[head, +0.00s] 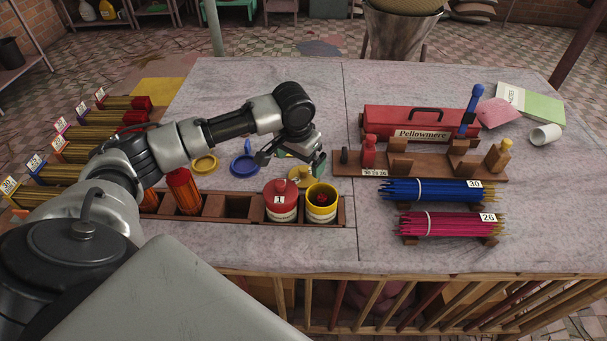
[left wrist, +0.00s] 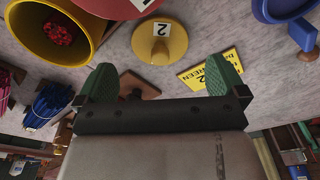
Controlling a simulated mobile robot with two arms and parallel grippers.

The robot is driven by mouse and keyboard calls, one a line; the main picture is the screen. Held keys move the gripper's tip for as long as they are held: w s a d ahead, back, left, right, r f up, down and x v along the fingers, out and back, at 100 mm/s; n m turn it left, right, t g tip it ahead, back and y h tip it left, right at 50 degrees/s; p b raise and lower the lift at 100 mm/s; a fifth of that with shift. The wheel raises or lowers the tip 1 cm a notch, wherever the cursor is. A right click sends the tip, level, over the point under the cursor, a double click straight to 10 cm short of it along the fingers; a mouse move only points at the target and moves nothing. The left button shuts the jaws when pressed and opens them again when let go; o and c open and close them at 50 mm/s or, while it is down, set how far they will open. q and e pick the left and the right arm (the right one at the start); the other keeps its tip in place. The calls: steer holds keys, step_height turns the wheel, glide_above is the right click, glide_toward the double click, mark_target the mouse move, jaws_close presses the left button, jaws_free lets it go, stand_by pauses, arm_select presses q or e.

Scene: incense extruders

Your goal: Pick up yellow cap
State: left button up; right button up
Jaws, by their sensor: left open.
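The yellow cap (left wrist: 153,42) lies on the table in the left wrist view, a round disc with a knob and a label reading 2. My left gripper is open and empty. Its two green-padded fingers (left wrist: 161,82) point toward the cap, apart from it. The open yellow pot (head: 321,205) holds something red inside. My right gripper is not in view.
A wooden rack (head: 236,207) holds the pots. Another yellow ring-like piece (head: 205,164) lies left of the blue cap. A yellow card (left wrist: 212,68) lies close by the cap.

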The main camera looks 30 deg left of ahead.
mark_target(303, 169)
arm_select(q)
steer(key=shift+w+f+p, duration=0.1)
steer(key=shift+w+f, duration=0.15)
steer(key=shift+f, duration=0.65)
steer(key=shift+w+f+p, duration=0.1)
steer(key=shift+w+f, duration=0.1)
steer(key=shift+f, duration=0.7)
steer(key=shift+w+f+p, duration=0.1)
steer(key=shift+w+f, duration=0.15)
steer(key=shift+f, duration=0.65)
steer(key=c, duration=0.8)
